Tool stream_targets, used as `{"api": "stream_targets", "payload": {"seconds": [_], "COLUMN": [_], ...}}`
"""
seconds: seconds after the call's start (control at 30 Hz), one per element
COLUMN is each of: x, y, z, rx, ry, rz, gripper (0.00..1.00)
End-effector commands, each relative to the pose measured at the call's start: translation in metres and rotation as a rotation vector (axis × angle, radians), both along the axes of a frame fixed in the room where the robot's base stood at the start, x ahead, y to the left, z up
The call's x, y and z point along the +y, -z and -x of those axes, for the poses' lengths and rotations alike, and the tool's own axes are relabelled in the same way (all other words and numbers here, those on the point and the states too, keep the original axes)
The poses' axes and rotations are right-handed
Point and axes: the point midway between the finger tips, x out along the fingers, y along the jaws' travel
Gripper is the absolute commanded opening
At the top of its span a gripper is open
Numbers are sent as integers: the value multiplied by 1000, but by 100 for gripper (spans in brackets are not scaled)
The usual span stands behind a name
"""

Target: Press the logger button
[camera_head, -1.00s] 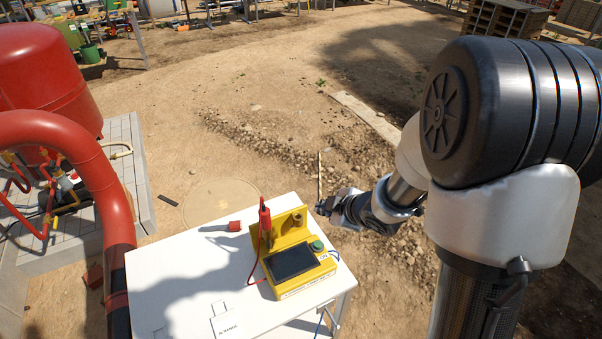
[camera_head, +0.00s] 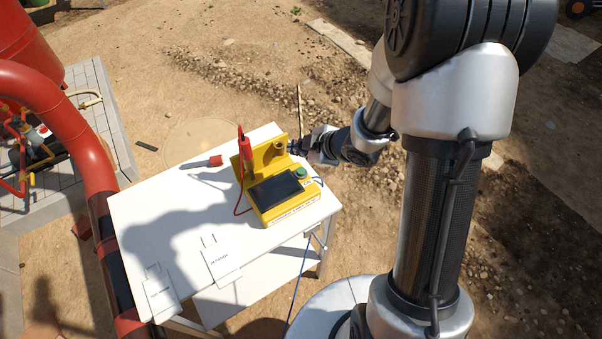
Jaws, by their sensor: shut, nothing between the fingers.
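The yellow logger (camera_head: 284,210) stands on the white table (camera_head: 180,230), near its right side. It has a dark screen (camera_head: 275,190) and a green round button (camera_head: 301,173) at the right of its top face. A red probe (camera_head: 246,149) stands upright in the holder at its left, with a red lead. My gripper (camera_head: 300,146) is behind and to the right of the logger, close to the holder's back wall. The gripper is shut and empty. It is apart from the button; whether it touches the logger cannot be told.
A thick red pipe (camera_head: 45,105) runs down the table's left side. A blue cable (camera_head: 302,262) hangs off the right edge.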

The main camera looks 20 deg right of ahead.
Motion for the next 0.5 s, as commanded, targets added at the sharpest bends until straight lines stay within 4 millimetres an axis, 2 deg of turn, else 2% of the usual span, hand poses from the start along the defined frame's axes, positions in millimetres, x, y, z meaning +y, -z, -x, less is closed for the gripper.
{"api": "stream_targets", "payload": {"seconds": [0.03,0.2,0.33,0.5], "x": [0,0,0,0], "y": [14,39,53,60], "z": [0,0,0,0], "rx": [1,1,0,-1], "ry": [-1,-1,1,1], "rz": [0,0,-1,-1], "gripper": [0,0,0,0]}}
